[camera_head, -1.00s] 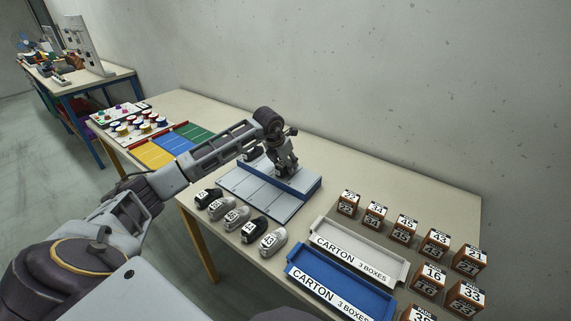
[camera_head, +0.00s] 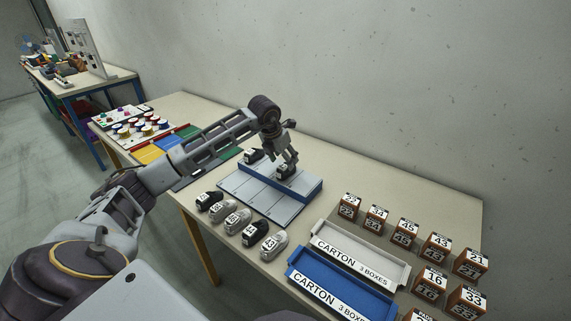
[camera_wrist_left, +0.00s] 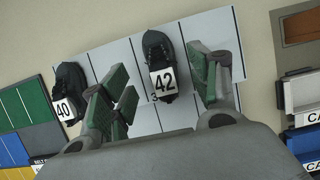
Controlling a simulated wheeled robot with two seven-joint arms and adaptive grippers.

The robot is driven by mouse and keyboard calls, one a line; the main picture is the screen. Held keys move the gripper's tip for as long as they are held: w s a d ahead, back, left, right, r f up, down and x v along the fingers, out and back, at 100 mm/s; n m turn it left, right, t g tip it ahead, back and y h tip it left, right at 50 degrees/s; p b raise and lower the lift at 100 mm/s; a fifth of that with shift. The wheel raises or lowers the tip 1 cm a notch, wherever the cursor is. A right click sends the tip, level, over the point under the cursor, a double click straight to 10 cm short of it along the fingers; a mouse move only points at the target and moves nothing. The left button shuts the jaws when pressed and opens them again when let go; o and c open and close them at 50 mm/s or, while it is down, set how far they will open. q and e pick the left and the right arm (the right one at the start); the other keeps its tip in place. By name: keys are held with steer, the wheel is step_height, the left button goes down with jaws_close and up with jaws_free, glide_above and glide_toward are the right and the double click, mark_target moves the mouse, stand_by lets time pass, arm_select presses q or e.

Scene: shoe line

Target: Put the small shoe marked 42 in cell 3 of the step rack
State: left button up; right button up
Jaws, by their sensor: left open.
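The small dark shoe marked 42 (camera_wrist_left: 160,62) lies on the step rack (camera_wrist_left: 120,52) in the left wrist view. A printed 3 shows on the rack beside its label. In the head view this shoe (camera_head: 284,174) is partly hidden under my left gripper (camera_head: 288,163). The left gripper's fingers (camera_wrist_left: 163,75) are open, one on each side of the shoe, with visible gaps. The head view shows the step rack (camera_head: 258,197) too, on the table. A dark shoe marked 40 (camera_wrist_left: 69,88) lies in a cell to the left. My right gripper is not in view.
Several shoes (camera_head: 237,221) stand in a row in front of the rack. A grey carton tray (camera_head: 390,270) and a blue one (camera_head: 345,288) lie to the right, with numbered boxes (camera_head: 405,233) beyond. Coloured panels (camera_head: 165,143) lie left of the rack. A wall stands behind the table.

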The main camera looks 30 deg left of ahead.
arm_select(q)
steer(key=v, duration=0.7)
